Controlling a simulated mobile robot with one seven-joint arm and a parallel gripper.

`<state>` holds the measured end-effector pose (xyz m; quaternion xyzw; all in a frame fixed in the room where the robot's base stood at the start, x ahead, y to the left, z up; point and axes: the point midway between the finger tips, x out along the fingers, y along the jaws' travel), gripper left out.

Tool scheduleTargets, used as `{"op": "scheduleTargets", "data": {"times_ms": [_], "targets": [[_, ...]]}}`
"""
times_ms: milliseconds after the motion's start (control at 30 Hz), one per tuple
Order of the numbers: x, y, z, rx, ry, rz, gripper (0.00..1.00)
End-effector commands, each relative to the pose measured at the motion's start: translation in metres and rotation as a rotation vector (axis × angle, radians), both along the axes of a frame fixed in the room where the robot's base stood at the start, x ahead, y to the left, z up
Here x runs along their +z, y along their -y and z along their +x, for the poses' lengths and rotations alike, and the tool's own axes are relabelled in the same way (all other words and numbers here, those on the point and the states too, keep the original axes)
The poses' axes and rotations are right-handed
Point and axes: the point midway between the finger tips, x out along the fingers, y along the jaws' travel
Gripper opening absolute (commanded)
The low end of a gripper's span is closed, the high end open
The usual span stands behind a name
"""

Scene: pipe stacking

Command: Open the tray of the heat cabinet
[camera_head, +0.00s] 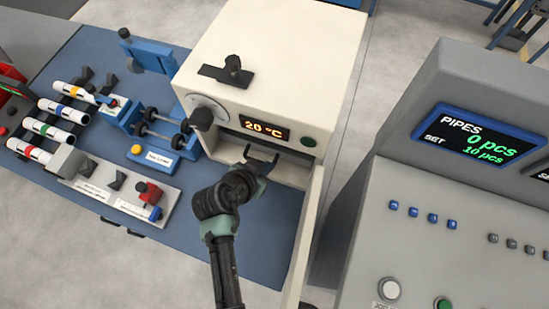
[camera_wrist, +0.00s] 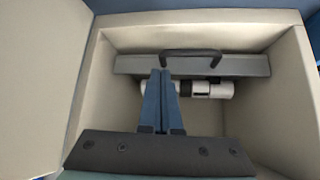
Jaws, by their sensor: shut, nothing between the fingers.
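The heat cabinet (camera_head: 300,50) is a cream box with a "20 °C" display on its front. Its door (camera_head: 308,230) stands open on the right side in the head view, and shows as a pale panel (camera_wrist: 40,80) at the left in the wrist view. Inside, the grey tray (camera_wrist: 135,65) has a black bar handle (camera_wrist: 190,53). My gripper (camera_head: 262,162) is in front of the cabinet opening. In the wrist view its blue fingers (camera_wrist: 162,75) are shut and empty, pointing toward the tray just below and left of the handle; contact cannot be told.
A white pipe with dark bands (camera_wrist: 212,90) shows beside the tray's lower edge, partly hidden by my fingers. Banded pipes (camera_head: 50,122) lie on a rack on the blue table (camera_head: 190,240) at left. A grey control console (camera_head: 440,200) stands at right.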

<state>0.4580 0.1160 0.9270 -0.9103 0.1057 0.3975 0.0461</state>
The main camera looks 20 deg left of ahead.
Motion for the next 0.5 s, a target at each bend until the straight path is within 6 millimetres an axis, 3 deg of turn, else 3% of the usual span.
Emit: {"op": "scheduleTargets", "data": {"times_ms": [200, 500], "targets": [[-0.022, 0.005, 0.021, 0.0, 0.0, -0.001, 0.0], [-0.035, 0.008, 0.033, -0.001, 0.001, 0.0, 0.0]]}}
